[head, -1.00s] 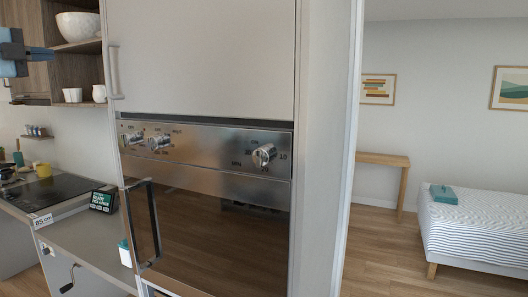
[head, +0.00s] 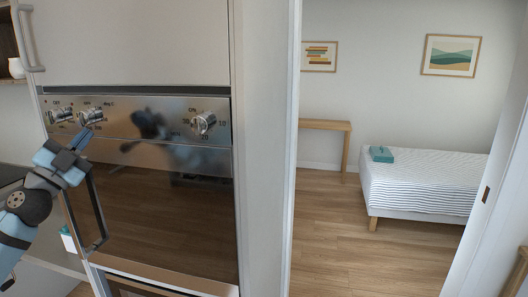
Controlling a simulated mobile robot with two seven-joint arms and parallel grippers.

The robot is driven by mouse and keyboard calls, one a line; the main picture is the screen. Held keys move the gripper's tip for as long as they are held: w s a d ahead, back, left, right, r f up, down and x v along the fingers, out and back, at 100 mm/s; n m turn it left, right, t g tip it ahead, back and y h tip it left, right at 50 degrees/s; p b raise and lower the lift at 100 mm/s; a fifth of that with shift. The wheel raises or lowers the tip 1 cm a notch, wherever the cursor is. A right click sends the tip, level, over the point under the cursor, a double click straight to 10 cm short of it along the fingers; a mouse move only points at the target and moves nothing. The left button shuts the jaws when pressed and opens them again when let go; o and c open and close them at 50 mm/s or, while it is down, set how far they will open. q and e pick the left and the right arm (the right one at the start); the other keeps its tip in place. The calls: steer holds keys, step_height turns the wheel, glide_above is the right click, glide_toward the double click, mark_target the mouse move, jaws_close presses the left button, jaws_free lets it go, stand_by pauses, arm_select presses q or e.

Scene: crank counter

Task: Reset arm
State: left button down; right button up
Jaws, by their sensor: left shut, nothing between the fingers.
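My left gripper (head: 82,138) is in front of the built-in oven at the left of the head view. It is shut and empty, with its fingers pointing up and right, just below the oven's left knobs. I cannot tell whether it touches the panel. My left arm (head: 30,205) comes in from the left edge below it. The oven (head: 165,205) has a steel control panel with two knobs at the left (head: 92,115) and one at the right (head: 203,123). My right gripper is not in view.
The oven door handle (head: 95,215) stands out just below my left gripper. A cabinet (head: 140,40) is above the oven. To the right, past a white wall edge, are open wood floor (head: 340,230), a bed (head: 425,185) and a narrow wooden table (head: 325,126).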

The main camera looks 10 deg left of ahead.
arm_select(q)
steer(key=s+d+f+n+g+y, duration=0.25)
steer(key=s+f+n+y, duration=0.2)
steer(key=f, duration=0.65)
steer(key=s+d+f+n+g+y, duration=0.2)
steer(key=s+f+n+g+y, duration=0.3)
steer(key=f, duration=0.6)
steer(key=s+d+f+n+g+y, duration=0.2)
steer(key=s+f+n+y, duration=0.3)
steer(key=f, duration=0.6)
steer(key=s+d+f+g+h, duration=0.3)
steer(key=s+d+f+g, duration=0.25)
steer(key=s, duration=0.45)
steer(key=s+d+f+g+h, duration=0.4)
steer(key=s+d+f+g, duration=0.15)
steer(key=s, duration=0.45)
steer(key=w+d+f+m+t+h+p, duration=0.1)
steer(key=w+d+f+t+h+p, duration=0.1)
steer(key=w+d+f+t+p, duration=0.3)
steer(key=shift+w+d+f+t, duration=0.3)
steer(key=shift+d+f+t, duration=0.65)
steer(key=shift+f+t, duration=0.75)
steer(key=shift+f+m+g+h, duration=0.2)
steer(key=shift+m+g+h, duration=0.05)
